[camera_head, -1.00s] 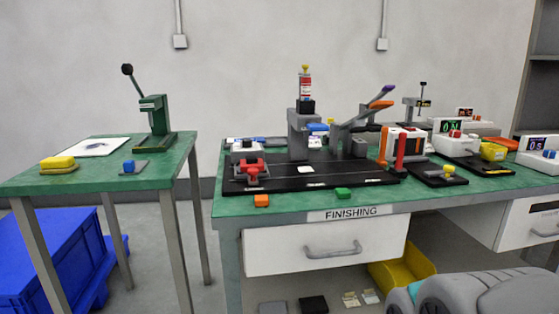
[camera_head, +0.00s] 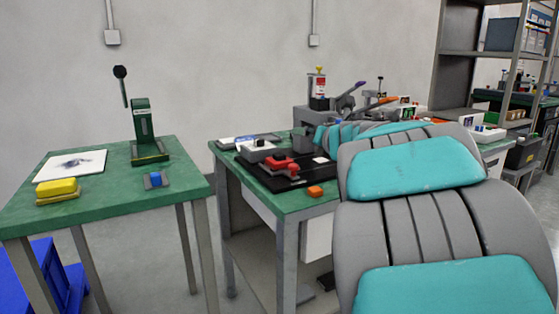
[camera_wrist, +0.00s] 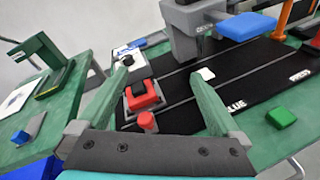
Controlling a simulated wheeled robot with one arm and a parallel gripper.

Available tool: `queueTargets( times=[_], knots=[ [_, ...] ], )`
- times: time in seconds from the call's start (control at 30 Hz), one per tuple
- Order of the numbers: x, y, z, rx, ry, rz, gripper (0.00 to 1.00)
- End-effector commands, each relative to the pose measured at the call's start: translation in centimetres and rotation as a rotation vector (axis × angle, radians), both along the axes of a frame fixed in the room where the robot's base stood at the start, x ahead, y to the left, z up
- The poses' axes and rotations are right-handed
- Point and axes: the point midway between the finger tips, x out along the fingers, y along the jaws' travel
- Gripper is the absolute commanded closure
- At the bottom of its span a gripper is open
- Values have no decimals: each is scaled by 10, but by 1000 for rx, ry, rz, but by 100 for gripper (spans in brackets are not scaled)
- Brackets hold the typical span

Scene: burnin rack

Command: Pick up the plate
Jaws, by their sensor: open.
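In the wrist view the white plate (camera_wrist: 206,74) is just beyond the tip of the right-hand finger. My gripper (camera_wrist: 160,70) is open and empty above the board, its two green fingers spread wide. A red fixture (camera_wrist: 143,97) shows between the fingers, left of the plate. I cannot tell the height of the fingertips above the board. In the head view my arm covers much of the bench, and my fingers are not clearly visible.
The black board (camera_wrist: 256,72) also bears a tall grey press (camera_wrist: 188,30) with a blue block. The left table (camera_head: 110,207) holds a green lever press (camera_head: 147,133), a white sheet and a yellow block.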

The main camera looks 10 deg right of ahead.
Motion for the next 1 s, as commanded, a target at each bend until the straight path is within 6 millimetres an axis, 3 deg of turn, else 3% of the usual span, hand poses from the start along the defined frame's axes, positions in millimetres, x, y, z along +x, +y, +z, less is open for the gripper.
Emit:
queueTargets(
  times=[0.1, 0.3, 1.0],
  knots=[
    [6, 27, -21, -223, 57, 188, 0],
    [4, 48, -42, -387, 103, 343, 0],
    [63, 70, -77, -392, 109, 352, 0]
  ],
)
